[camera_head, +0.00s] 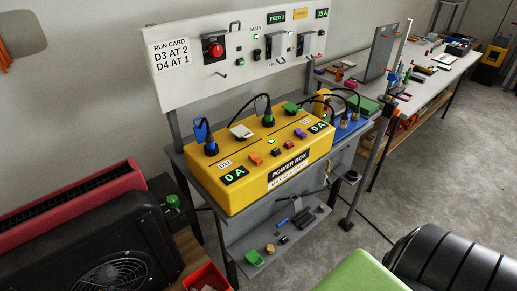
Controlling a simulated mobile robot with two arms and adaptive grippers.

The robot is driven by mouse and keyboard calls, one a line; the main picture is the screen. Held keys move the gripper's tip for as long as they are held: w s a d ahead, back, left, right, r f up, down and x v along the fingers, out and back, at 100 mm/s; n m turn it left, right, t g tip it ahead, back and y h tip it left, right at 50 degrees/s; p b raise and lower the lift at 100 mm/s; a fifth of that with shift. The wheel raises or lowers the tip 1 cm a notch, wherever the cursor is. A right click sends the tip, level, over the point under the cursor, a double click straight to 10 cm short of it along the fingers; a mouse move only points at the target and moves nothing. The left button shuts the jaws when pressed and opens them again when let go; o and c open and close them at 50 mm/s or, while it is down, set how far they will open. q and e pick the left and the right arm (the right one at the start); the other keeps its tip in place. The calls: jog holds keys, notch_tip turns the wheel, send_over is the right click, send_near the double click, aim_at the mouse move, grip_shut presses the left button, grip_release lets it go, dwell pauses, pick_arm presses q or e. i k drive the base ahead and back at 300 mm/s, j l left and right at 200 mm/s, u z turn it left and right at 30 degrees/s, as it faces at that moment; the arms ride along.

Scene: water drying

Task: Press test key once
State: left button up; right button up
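A yellow power box (230,188) stands on a grey table, with two green "0 A" displays (235,176) on it. No lettering that I can read marks one as the test key. Blue, black and green plugs stand in the box with cables. Behind it, a white panel (200,86) carries a red knob (215,49) marked "ON", several black switches and a "FEED 1" sign (276,16). Neither of my grippers is in view.
A run card (171,55) on the panel reads "D3 AT 2, D4 AT 1". A lower shelf (270,228) holds small loose items. Black and red machines (82,245) fill the lower left. A black ribbed object (455,258) and green surface (360,275) are at the front right. Grey floor is open at right.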

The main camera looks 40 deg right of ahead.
aim_at(276, 152)
jog(key=z, duration=1.35)
